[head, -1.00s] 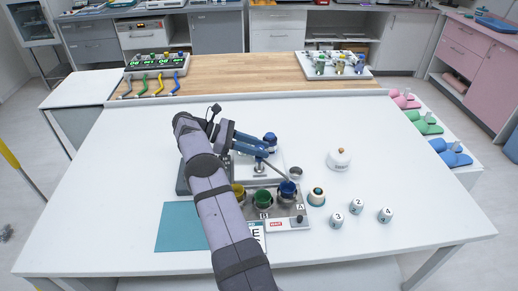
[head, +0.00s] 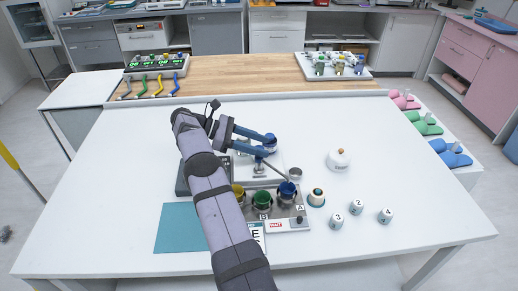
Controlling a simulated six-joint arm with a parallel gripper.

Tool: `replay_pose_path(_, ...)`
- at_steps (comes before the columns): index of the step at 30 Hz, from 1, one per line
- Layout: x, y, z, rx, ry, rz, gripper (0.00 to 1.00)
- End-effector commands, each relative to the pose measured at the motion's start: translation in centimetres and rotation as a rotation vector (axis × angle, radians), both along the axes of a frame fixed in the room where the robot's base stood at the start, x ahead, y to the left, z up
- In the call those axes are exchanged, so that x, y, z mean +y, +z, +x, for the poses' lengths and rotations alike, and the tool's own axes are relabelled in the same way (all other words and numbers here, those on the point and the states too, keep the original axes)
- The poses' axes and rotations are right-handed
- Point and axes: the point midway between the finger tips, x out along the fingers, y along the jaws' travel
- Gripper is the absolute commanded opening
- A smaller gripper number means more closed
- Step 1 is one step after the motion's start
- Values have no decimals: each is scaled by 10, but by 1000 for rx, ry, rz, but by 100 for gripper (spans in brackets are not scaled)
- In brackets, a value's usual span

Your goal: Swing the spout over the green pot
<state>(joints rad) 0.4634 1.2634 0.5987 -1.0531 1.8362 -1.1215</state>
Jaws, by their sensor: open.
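The green pot (head: 262,198) stands in the middle of a row on a grey tray marked with letters, by the label B. The blue pot (head: 288,189) is to its right and the yellow pot (head: 238,193) to its left, partly behind my arm. The thin metal spout (head: 277,171) slants from a white unit (head: 274,160) down to the right, its end by the blue pot. My gripper (head: 269,146) is open, its blue fingers pointing right, just above the spout's inner end. Whether a finger touches the spout cannot be told.
A teal mat (head: 180,228) lies at left. The table's right side is mostly clear.

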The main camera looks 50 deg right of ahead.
Motion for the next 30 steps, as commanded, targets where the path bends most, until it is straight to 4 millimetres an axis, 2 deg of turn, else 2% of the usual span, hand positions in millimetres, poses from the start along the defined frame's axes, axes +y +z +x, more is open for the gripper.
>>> replay_pose_path(9, 0, 51, 0, -3, -1, -3, 45)
replay_pose_path(15, 0, 76, 0, 0, -1, -2, 45)
replay_pose_path(20, 0, 83, -1, 0, 0, -1, 45)
replay_pose_path(28, 0, 84, 0, 1, 0, -1, 45)
replay_pose_path(29, 0, 84, -1, 1, 0, -1, 40)
replay_pose_path(30, -1, 84, -1, 0, -1, -1, 31)
